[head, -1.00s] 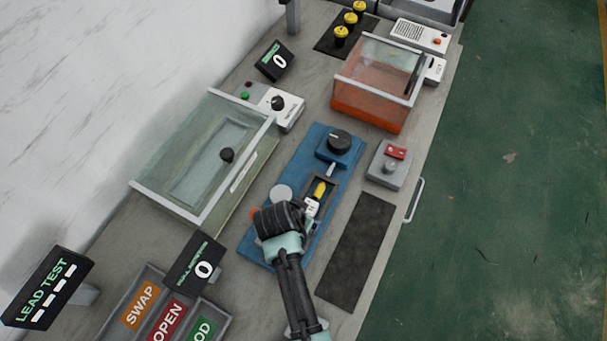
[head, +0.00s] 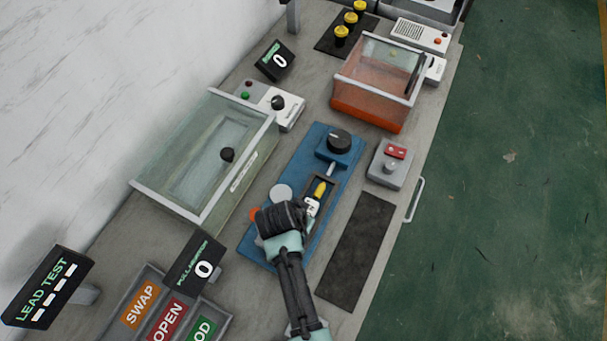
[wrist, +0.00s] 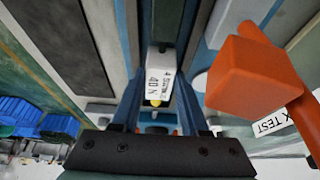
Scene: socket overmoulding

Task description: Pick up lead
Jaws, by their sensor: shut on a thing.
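The lead shows as a white labelled piece (head: 312,206) with a yellow part (head: 320,188) above it, in the dark slot of a blue fixture (head: 279,173). My gripper (head: 304,213) is over the near end of the slot, at the labelled piece, and its body hides part of the fixture. In the wrist view the white label (wrist: 159,82) with printed text sits between my two fingers (wrist: 159,98), with a bit of yellow below it. My gripper is shut on the lead. Whether the lead is clear of the slot cannot be told.
A black knob (head: 339,139) stands at the fixture's far end. A clear-lidded box (head: 190,208) is to the left, an orange box (head: 366,117) behind. A grey button unit (head: 390,166) and dark mat (head: 357,250) lie right. An orange block (wrist: 250,75) is close in the wrist view.

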